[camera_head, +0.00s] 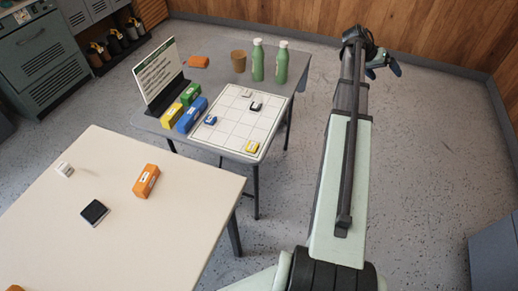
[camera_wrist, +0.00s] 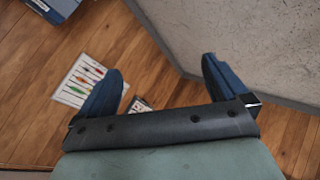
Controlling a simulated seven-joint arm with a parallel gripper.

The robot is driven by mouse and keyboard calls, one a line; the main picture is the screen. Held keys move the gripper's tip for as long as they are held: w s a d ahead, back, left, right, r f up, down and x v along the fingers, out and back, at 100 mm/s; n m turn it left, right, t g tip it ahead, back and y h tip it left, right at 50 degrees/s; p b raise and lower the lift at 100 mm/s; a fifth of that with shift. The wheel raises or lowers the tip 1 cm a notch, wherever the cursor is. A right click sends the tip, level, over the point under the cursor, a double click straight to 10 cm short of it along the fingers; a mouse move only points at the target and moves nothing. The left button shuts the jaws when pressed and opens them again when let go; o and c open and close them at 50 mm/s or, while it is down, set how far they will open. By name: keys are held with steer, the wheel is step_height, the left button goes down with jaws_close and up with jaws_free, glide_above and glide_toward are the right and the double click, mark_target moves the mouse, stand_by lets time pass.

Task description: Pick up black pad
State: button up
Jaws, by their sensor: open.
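A black pad (camera_head: 94,212), square with a light edge, lies flat on the cream table (camera_head: 150,250) at the lower left of the head view. A smaller black-and-white piece (camera_head: 256,106) lies on the white grid board. My gripper (camera_head: 384,68) is far off at the upper right, raised over the floor near the wooden wall. In the wrist view my gripper (camera_wrist: 164,68) has its two blue fingers spread wide with nothing between them. The black pad does not show in the wrist view.
An orange box (camera_head: 146,181) and a small white block (camera_head: 65,169) share the cream table. The grey table behind holds the grid board (camera_head: 228,125), colored boxes, a sign (camera_head: 157,74), a brown cup (camera_head: 238,61) and two green bottles (camera_head: 258,60). The table around the pad is clear.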

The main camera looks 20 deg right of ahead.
steer(key=w+a+f+t+y, duration=0.1)
steer(key=w+a, duration=0.6)
steer(key=a, duration=0.6)
steer(key=w+a+f+t+y, duration=0.1)
steer(key=w+a+t, duration=0.1)
steer(key=w+a, duration=0.8)
steer(key=w+a+t+y, duration=0.1)
steer(key=w+a, duration=0.3)
steer(key=a, duration=1.2)
steer(key=w+a+f+t+y, duration=0.1)
steer(key=a, duration=1.6)
steer(key=s+a+y, duration=0.2)
steer(key=s+a, duration=0.1)
steer(key=a, duration=1.1)
steer(key=s+a+y, duration=0.1)
steer(key=s+a, duration=0.2)
steer(key=a, duration=1.1)
steer(key=n+g+y, duration=0.1)
steer(key=y, duration=0.1)
glide_above(93, 211)
steer(key=f, duration=0.9)
steer(key=shift+s+a, duration=0.15)
steer(key=shift+s, duration=0.05)
steer(key=shift+w+f, duration=0.15)
steer(key=shift+f, duration=1.2)
steer(key=shift+w+f, duration=0.1)
steer(key=shift+f, duration=1.25)
